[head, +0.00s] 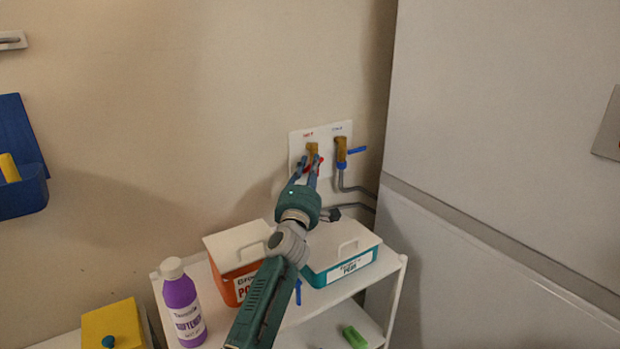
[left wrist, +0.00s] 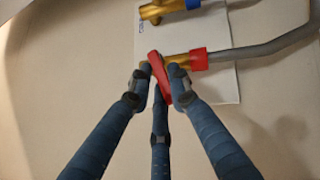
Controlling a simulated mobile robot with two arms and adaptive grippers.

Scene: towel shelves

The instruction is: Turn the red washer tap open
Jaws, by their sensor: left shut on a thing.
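The red washer tap is on a white plate (head: 295,147) on the wall, with a brass body (head: 312,148) and a red handle. In the left wrist view the red handle (left wrist: 159,76) sits between the fingertips of my left gripper (left wrist: 160,80), which is shut on it. The handle slants across the brass body in that view. In the head view my left gripper (head: 308,172) reaches up to the tap and covers most of the handle. My right gripper is in neither view.
A blue-handled tap (head: 341,152) is just right of the red one. Grey hoses (head: 356,190) run right from the taps. Below stands a white shelf (head: 378,283) with a purple bottle (head: 181,304), an orange box (head: 222,270) and a teal box (head: 336,262). A tall grey cabinet (head: 500,120) fills the right.

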